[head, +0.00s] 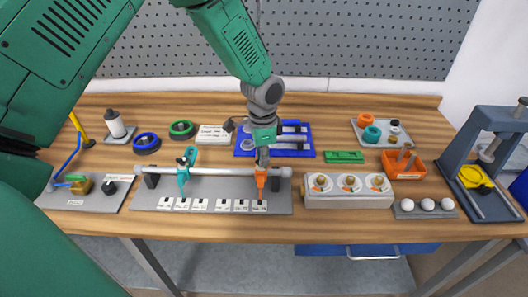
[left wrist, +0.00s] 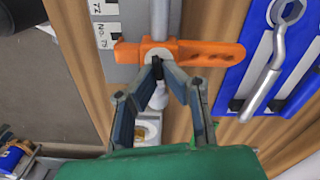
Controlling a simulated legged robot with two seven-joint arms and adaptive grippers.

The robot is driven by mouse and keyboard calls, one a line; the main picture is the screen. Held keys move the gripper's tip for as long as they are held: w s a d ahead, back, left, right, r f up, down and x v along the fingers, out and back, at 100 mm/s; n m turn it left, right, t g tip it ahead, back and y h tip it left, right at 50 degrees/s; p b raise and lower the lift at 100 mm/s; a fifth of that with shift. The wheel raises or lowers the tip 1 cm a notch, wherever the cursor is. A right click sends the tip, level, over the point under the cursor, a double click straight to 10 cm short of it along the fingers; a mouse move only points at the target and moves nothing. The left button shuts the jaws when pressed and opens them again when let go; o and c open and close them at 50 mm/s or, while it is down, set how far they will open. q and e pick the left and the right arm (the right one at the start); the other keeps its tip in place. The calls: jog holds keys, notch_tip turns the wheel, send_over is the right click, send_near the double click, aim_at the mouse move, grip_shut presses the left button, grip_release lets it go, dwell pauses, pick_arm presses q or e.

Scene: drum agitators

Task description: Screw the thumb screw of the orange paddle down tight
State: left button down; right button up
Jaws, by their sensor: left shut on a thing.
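The orange paddle (head: 261,179) is on the grey horizontal shaft (head: 225,172), near its right end. In the left wrist view the paddle (left wrist: 205,54) lies across the shaft, with a round hub at its middle. My left gripper (head: 262,152) is above the paddle, pointing down. In the left wrist view its fingertips (left wrist: 159,68) close together at the hub, on a small dark piece that looks like the thumb screw (left wrist: 157,66). The fingers hide most of it, so I cannot tell how far down it sits. My right gripper does not show.
A teal paddle (head: 183,172) is further left on the same shaft, above a grey base plate (head: 150,203) with numbered labels. A blue tray (head: 306,150) with wrenches lies close behind the gripper. A white block with round fittings (head: 348,190) stands to the right.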

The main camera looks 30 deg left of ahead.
pick_arm(q)
jog(key=shift+w+r+m+p, duration=0.15)
jog(key=shift+m+p, duration=0.6)
jog(key=shift+m, duration=0.95)
jog(key=c, duration=1.7)
grip_release()
notch_tip(320, 180, up, 12)
jog(key=shift+a+f, duration=0.1)
jog(key=shift+f, duration=0.05)
